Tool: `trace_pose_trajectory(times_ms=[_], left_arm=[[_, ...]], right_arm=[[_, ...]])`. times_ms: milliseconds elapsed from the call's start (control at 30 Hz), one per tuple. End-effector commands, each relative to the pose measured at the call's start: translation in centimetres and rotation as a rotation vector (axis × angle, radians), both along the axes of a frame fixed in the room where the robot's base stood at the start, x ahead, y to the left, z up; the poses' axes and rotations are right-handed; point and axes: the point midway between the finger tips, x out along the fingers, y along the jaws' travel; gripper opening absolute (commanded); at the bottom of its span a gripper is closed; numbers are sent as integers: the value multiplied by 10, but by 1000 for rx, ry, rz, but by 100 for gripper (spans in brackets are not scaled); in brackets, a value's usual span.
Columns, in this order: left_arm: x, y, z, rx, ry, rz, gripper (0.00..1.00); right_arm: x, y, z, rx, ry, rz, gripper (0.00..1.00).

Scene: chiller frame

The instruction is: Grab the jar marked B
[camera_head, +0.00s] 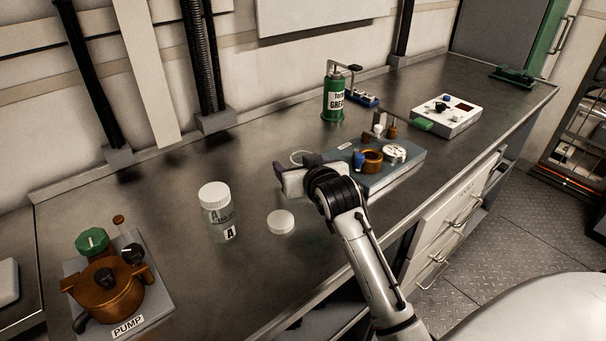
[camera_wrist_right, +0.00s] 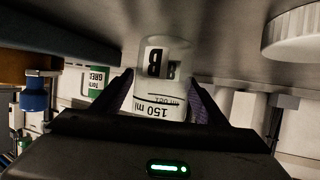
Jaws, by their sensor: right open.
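The jar marked B (camera_wrist_right: 172,105) is clear, with a black B and "150 ml" on it, and appears upside down in the right wrist view. It stands between the two spread fingers of my right gripper (camera_wrist_right: 160,92). The gripper is open, and I cannot tell whether a finger touches the jar. In the head view my right gripper (camera_head: 284,178) is low over the bench and hides most of that jar. A pale round rim (camera_head: 301,153) shows just behind it. My left gripper is not in view.
Jar A (camera_head: 219,217), white-capped, stands left of the gripper. A loose white lid (camera_head: 281,222) lies on the bench (camera_head: 170,215); a lid also shows in the wrist view (camera_wrist_right: 294,35). A grey fixture block (camera_head: 400,172), grease can (camera_head: 333,100) and pump (camera_head: 108,290) stand around.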

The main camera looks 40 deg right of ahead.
Motion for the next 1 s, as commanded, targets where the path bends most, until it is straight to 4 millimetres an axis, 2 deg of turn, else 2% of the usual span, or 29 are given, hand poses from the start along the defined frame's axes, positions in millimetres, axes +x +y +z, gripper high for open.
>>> trace_pose_trajectory(times_ms=[100, 367, 667, 767, 1000], left_arm=[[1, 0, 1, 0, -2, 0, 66], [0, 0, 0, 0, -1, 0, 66], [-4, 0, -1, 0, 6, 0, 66], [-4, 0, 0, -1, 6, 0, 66], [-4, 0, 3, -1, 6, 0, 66]], right_arm=[[0, 0, 0, 0, 0, 0, 65], [0, 0, 0, 0, 0, 0, 22], [0, 0, 7, -1, -4, 0, 22], [0, 0, 22, -2, -6, 0, 22], [0, 0, 71, -1, -7, 1, 22]])
